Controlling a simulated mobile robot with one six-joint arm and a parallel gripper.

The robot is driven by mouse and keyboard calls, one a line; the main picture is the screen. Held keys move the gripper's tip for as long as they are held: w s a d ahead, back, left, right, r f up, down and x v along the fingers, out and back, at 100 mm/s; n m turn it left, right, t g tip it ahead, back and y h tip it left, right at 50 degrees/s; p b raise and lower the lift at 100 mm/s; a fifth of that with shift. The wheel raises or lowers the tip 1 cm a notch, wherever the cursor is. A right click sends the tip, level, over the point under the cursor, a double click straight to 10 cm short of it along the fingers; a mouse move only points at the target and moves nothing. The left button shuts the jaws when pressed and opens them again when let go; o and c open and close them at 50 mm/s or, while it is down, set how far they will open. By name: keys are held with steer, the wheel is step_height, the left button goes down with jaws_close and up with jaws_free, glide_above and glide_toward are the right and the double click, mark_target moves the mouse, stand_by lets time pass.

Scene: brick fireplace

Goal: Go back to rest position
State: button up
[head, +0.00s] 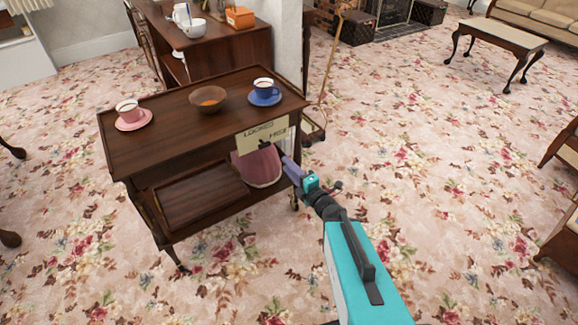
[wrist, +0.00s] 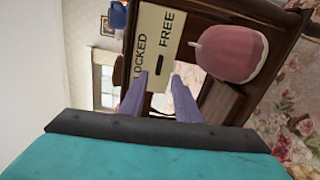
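My gripper (head: 283,158) is at the right front corner of a dark wooden trolley (head: 140,140), in front of a cream sign (head: 263,135) on its side. In the wrist view my gripper (wrist: 159,78) has two purple fingers apart, with nothing between them. The sign (wrist: 155,40) there reads LOCKED and FREE. A small dark lever (wrist: 160,66) on it lies just beyond the fingertips; I cannot tell whether they touch it.
A pink cup (head: 127,109), a brown bowl (head: 208,98) and a blue cup (head: 263,87) stand on the trolley. A pink rounded object (head: 258,168) sits on its lower shelf. A low table (head: 490,35) stands back right.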

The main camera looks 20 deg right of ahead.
stand_by(0.4)
steer(key=s+a+f+m+g+p, duration=0.1)
steer(key=s+a+f+p, duration=0.15)
steer(key=a, duration=0.35)
steer(key=s+d+f+m+g+h+p, duration=0.25)
steer(key=s+f+m+g, duration=0.35)
steer(key=f, duration=0.5)
steer(key=s+d+f+m+g+h+p, duration=0.15)
steer(key=s+f+m+g+h, duration=0.25)
steer(key=s+f+m, duration=0.5)
steer(key=s+a+f+m+g, duration=0.1)
steer(key=s+m+g, duration=0.2)
steer(key=s, duration=0.9)
steer(key=s+a+f+m+g, duration=0.1)
steer(key=s+f+m+g, duration=0.1)
steer(key=s+g, duration=0.6)
steer(key=s+m+y, duration=0.1)
steer(key=s, duration=0.2)
steer(key=shift+s+g, duration=0.3)
steer(key=shift+s, duration=0.1)
